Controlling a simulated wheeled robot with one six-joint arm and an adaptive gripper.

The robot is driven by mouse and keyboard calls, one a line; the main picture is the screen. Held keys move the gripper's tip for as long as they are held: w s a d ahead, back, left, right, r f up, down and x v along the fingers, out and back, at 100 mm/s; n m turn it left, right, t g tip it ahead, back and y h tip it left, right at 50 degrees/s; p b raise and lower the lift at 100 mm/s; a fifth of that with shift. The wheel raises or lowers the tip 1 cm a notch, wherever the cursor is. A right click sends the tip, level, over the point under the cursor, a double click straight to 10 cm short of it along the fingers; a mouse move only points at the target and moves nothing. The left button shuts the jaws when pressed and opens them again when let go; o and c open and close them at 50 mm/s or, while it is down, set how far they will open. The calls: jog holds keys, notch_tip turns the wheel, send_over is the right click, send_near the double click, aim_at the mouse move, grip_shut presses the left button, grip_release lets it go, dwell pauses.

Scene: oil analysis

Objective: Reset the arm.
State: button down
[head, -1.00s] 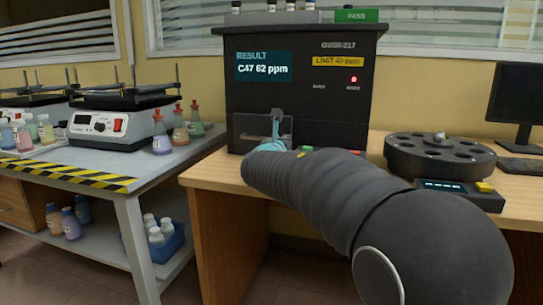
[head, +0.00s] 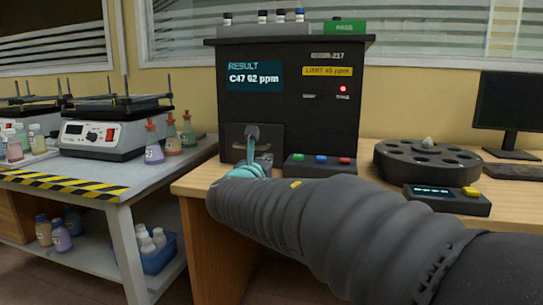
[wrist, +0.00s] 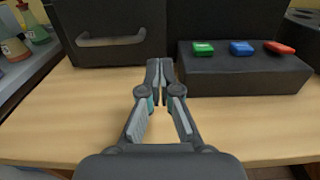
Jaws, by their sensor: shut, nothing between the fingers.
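My arm (head: 330,225) reaches from the lower right across the front of the wooden desk (head: 200,180). My gripper (head: 252,135) points at the lower left front of the black analyser (head: 300,115). In the wrist view my gripper (wrist: 159,68) is shut and empty, with the fingertips together above the desk. It is between the analyser's drawer handle (wrist: 112,40) and the button box (wrist: 245,72), apart from both as far as I can tell. The analyser screen reads "RESULT C47 62 ppm" and a red light is lit.
A round dark carousel (head: 425,165) and a small keypad with a yellow button (head: 447,199) sit on the desk to the right, by a monitor (head: 508,105). A grey bench (head: 100,190) with flasks and a hotplate (head: 105,138) stands left. The desk front strip is clear.

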jog(key=v, duration=0.3)
jog(key=shift+d, duration=0.1)
jog(key=s+d+f+m+g+h+p, duration=0.1)
jog(key=s+d+f+m+g+p, duration=0.2)
jog(key=s+d+m, duration=0.5)
jog(key=s+d+f+m+g+h+p, duration=0.1)
jog(key=s+d+f+m+g, duration=0.2)
jog(key=s+d+m+g, duration=0.55)
jog(key=s+f+m+y+p, duration=0.2)
jog(key=s+f+m+y, duration=0.1)
jog(key=s+m, duration=0.5)
jog(key=s+d+f+m+y+p, duration=0.1)
jog(key=s+f+m+y+p, duration=0.2)
jog(key=s+m, duration=0.5)
jog(key=shift+s+d+f+y, duration=0.2)
jog(key=shift+d+f+y, duration=0.1)
jog(key=shift+f, duration=0.3)
jog(key=shift+a+m, duration=0.1)
jog(key=shift+m, duration=0.15)
